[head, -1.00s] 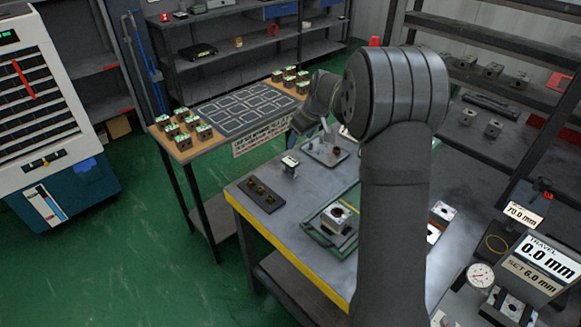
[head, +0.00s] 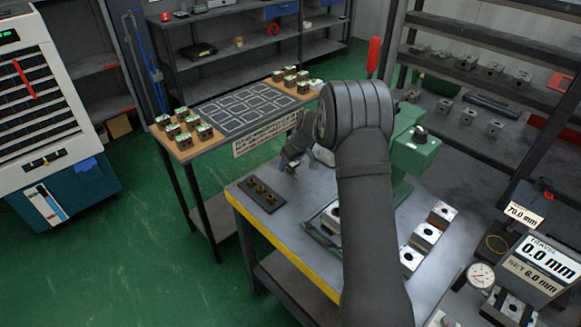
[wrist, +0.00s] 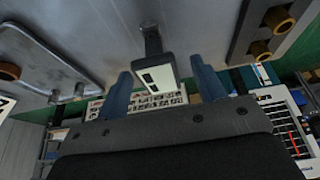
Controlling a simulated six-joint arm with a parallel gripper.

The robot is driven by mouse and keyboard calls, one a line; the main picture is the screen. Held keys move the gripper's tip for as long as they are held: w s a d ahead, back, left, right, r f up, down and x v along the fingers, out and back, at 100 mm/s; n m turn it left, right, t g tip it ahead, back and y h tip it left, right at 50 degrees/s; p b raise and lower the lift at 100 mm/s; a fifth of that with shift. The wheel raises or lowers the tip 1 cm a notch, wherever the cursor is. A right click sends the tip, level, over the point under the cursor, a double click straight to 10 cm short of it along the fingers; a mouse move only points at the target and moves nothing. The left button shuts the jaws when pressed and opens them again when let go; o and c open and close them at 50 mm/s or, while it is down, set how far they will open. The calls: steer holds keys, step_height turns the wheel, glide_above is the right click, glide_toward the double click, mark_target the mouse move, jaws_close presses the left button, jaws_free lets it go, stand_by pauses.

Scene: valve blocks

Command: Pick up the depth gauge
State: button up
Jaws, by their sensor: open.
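The depth gauge (wrist: 158,76) is a small dark instrument with a pale display face, with a dark stem at the table. In the wrist view it lies between the two blue fingers of my gripper (wrist: 162,86), with visible room on both sides. My gripper is open and not shut on it. In the head view my gripper (head: 290,164) is low over the table's far left part, behind the dark bushing plate, and the gauge there is mostly hidden by it.
A dark plate (head: 262,195) with brass bushings lies close to the gauge. A grey metal plate (wrist: 60,72) is at the other side in the wrist view. A green press (head: 414,155) and several valve blocks (head: 425,236) stand to the right on the workbench.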

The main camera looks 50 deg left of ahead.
steer(key=shift+x, duration=1.55)
steer(key=c, duration=1.2)
steer(key=shift+o, duration=0.2)
